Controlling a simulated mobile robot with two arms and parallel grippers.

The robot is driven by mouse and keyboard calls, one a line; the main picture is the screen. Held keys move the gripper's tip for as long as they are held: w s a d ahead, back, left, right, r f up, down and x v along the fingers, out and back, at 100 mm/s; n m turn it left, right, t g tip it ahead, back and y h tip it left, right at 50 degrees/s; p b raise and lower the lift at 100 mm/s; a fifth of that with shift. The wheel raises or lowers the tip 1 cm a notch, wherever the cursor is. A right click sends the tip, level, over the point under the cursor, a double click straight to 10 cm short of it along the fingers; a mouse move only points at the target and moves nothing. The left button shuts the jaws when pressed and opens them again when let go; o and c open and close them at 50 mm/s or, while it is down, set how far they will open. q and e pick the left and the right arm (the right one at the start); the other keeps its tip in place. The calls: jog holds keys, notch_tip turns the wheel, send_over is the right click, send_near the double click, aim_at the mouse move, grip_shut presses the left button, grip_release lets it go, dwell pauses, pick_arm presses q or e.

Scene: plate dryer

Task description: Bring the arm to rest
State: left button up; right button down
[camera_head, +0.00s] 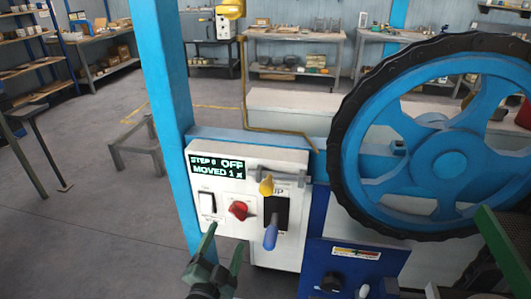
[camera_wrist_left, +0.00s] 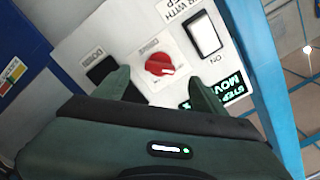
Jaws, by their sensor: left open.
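My left gripper (camera_head: 224,240) is open in front of the lower part of a white control panel (camera_head: 285,172). Its two green fingers are apart, with nothing seen between them. In the left wrist view the fingers (camera_wrist_left: 160,84) stand on either side of the space below a red knob (camera_wrist_left: 159,64). The knob also shows in the head view (camera_head: 238,210), above the fingertips. The fingertips look apart from the knob, but contact with the panel is unclear. The panel display (camera_head: 217,166) reads "STEP 6 OFF MOVED 1". My right gripper cannot be made out.
A white rocker switch (camera_head: 208,203) is left of the knob. A lever with a blue handle (camera_head: 271,235) and a yellow knob (camera_head: 266,184) stick out at right. A blue post (camera_head: 172,100) and a large blue wheel (camera_head: 446,165) flank the panel.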

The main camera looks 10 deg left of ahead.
pick_arm(q)
jog(key=s+d+f+n+g, duration=0.1)
jog(key=s+f+g, duration=0.2)
jog(key=f, duration=0.8)
jog(key=s+f+n+g, duration=0.15)
jog(key=s+f, duration=0.25)
jog(key=f, duration=0.7)
jog(key=s+d+f+g, duration=0.1)
jog(key=s+f+g, duration=0.25)
jog(key=f, duration=0.85)
jog(key=s+a+f+n+g, duration=0.1)
jog(key=s+a+f+g, duration=0.1)
jog(key=s+f, duration=0.5)
jog(key=s+a+f+n+g, duration=0.2)
jog(key=s+f, duration=0.4)
jog(key=s, duration=0.9)
jog(key=s+a+f+n+g, duration=0.1)
jog(key=s+a+f+g, duration=0.2)
jog(key=s, duration=0.7)
notch_tip(320, 180, down, 5)
jog(key=shift+s+a+r+g+y, duration=0.2)
jog(key=shift+s+a+g+y, duration=0.15)
jog(key=shift+g, duration=0.65)
